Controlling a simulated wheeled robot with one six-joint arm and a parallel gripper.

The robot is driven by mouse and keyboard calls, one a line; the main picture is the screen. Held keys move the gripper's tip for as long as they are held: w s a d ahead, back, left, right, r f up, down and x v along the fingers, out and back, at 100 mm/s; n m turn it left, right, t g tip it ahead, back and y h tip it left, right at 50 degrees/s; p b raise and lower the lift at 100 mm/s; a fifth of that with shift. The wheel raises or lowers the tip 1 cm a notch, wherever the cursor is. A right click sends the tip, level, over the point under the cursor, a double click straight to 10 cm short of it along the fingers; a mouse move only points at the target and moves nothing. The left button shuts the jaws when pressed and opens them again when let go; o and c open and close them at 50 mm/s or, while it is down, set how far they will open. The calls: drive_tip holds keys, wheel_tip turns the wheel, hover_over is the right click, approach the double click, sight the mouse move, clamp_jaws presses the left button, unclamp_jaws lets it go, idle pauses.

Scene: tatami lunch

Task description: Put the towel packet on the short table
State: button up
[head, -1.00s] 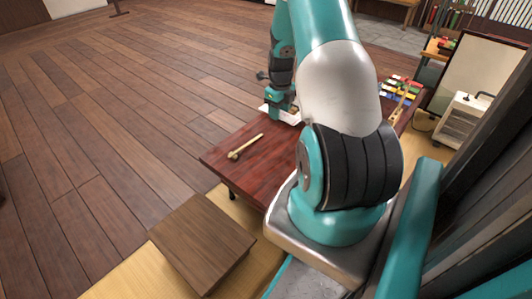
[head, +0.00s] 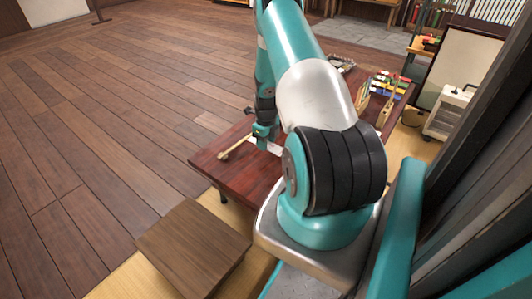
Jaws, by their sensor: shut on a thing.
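My gripper (head: 264,141) is shut on a white flat thing, which looks like the towel packet (head: 272,148). It is over the dark red table (head: 240,178), just right of a wooden stick-like thing; whether the packet touches the tabletop I cannot tell. My arm hides part of the packet and much of the red table. A small, low square brown wooden table (head: 193,245) stands in front of the red table's near end, with a bare top.
The wooden stick-like thing (head: 236,147) lies on the red table near its left edge. Colored blocks (head: 388,82) and upright wooden pieces (head: 362,97) are at its far right. A white wheeled cabinet (head: 449,113) stands beyond. The plank floor at left is clear.

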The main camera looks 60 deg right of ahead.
sight(266, 155)
drive_tip(key=shift+f+b, duration=0.65)
drive_tip(key=shift+f, duration=1.5)
drive_tip(key=shift+f, duration=0.15)
drive_tip(key=o, duration=0.9)
